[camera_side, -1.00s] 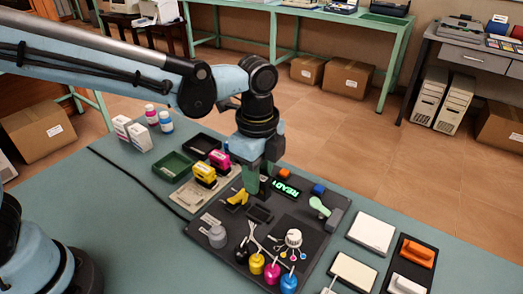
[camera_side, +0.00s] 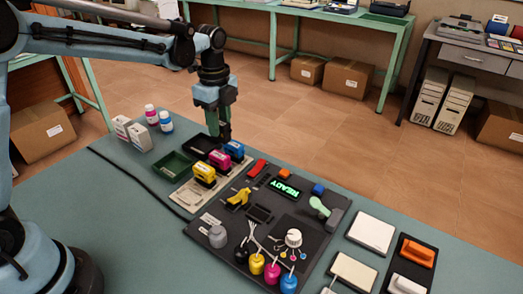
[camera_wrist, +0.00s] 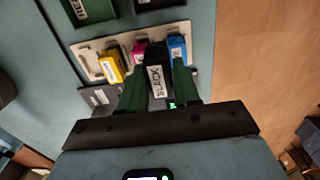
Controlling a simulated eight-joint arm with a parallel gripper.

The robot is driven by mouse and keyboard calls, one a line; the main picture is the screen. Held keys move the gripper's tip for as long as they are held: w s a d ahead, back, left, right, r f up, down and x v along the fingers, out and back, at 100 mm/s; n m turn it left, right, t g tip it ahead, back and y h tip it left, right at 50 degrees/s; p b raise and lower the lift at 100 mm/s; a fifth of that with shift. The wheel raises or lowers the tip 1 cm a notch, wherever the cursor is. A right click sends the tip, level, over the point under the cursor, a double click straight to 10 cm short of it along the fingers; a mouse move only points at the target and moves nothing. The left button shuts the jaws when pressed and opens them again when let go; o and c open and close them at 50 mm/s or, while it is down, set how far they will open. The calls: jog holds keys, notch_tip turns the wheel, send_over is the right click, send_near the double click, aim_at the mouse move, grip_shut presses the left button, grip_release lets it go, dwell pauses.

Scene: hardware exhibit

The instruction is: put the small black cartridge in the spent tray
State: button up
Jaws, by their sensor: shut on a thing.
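My gripper (camera_side: 222,122) is shut on a small black cartridge (camera_wrist: 156,82), its white label facing the wrist camera between the two green fingers. In the side view the gripper hangs in the air behind the row of cartridges, to the right of the black tray (camera_side: 200,144). The black tray looks empty there, and its edge shows at the top of the wrist view (camera_wrist: 155,4). A green tray (camera_side: 174,167) sits in front and to the left of it, also in the wrist view (camera_wrist: 88,10). I cannot read which label says spent.
Yellow (camera_side: 205,173), magenta (camera_side: 220,160) and blue (camera_side: 234,149) cartridges stand in a pale holder close below my gripper. Small boxes and bottles (camera_side: 152,115) stand behind the trays.

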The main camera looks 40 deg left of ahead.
jog(key=w+a, duration=0.1)
jog(key=a, duration=0.8)
jog(key=shift+f, duration=3.1)
jog(key=shift+f, duration=0.65)
jog(key=o, duration=1.4)
jog(key=shift+r, duration=3.75)
